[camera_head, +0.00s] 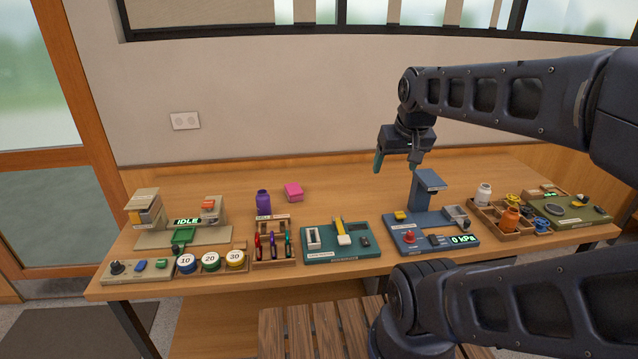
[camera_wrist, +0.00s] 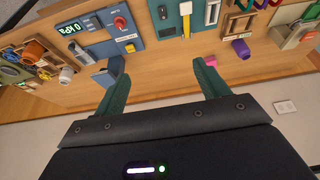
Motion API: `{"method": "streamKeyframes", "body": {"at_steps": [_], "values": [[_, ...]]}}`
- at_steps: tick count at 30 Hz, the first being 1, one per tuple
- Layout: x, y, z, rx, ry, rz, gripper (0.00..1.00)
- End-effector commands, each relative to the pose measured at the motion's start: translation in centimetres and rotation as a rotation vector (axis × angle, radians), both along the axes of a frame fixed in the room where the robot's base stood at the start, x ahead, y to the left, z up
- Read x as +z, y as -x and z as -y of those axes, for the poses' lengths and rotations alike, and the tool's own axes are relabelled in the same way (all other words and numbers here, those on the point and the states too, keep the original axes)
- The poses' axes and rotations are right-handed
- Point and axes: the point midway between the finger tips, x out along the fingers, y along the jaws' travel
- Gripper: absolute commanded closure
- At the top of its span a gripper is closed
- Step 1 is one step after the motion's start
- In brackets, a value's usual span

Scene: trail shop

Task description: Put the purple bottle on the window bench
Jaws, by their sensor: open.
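The purple bottle (camera_head: 263,202) stands upright on the long wooden bench top (camera_head: 350,179), behind a rack of coloured tools at left of centre. In the wrist view the purple bottle (camera_wrist: 241,48) lies right of the fingers. My gripper (camera_head: 395,166) is open and empty, above the back of the bench top, well to the right of the bottle and apart from it. Its two green fingers (camera_wrist: 160,82) also show in the wrist view. The long bench stands along the wall below the window; I cannot tell if it is the window bench.
A pink block (camera_head: 293,192) lies right of the bottle. Along the front edge stand the tool rack (camera_head: 274,257), a teal board (camera_head: 325,254), a blue press (camera_head: 428,182) and a tray with bottles (camera_head: 487,219). A slatted wooden seat (camera_head: 320,330) is in front. The bench's back middle is clear.

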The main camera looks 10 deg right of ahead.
Motion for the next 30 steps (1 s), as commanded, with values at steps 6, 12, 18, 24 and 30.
{"method": "streamKeyframes", "body": {"at_steps": [6, 12, 18, 24, 30], "values": [[0.0, 0.0, 0.0, 0.000, 0.000, 0.000, 0.26], [-0.1, -0.8, -0.1, 0.041, 0.036, -0.027, 0.26], [-0.8, -3.5, -0.2, 0.197, 0.180, -0.124, 0.26], [-1.6, -7.0, -0.8, 0.387, 0.355, -0.226, 0.26], [-2.5, -10.9, -2.2, 0.579, 0.535, -0.318, 0.26]]}}
